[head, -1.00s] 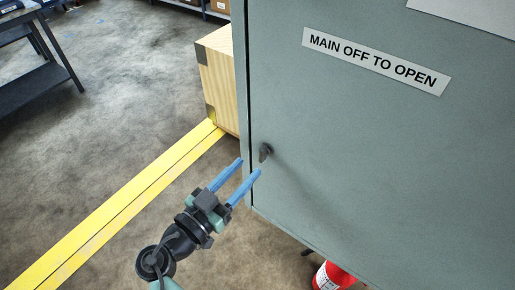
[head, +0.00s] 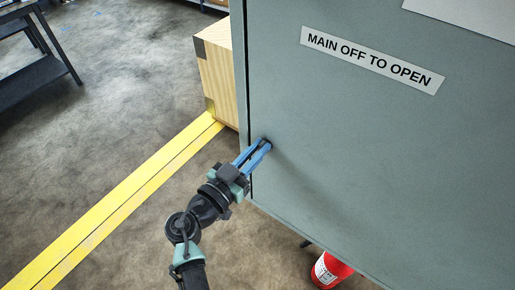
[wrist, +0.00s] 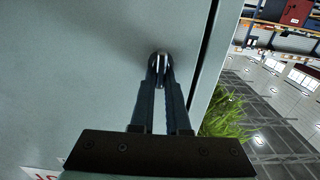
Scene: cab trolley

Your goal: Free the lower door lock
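The lower door lock is a small dark knob near the left edge of the grey cabinet door (head: 350,150). In the head view it is mostly hidden behind my fingertips. In the wrist view the lock (wrist: 160,57) shows between the fingertips, with a bright edge. My gripper (head: 264,145) has blue fingers drawn close together on the lock. In the wrist view the gripper (wrist: 160,68) has its fingertips on either side of the knob. The door looks closed, with a dark gap along its edge in the wrist view.
A label (head: 372,60) reads "MAIN OFF TO OPEN". A wooden crate (head: 217,75) stands just left of the cabinet. A red extinguisher (head: 330,270) is below the door. Yellow floor tape (head: 110,205) runs at left. A dark table (head: 35,65) stands at upper left.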

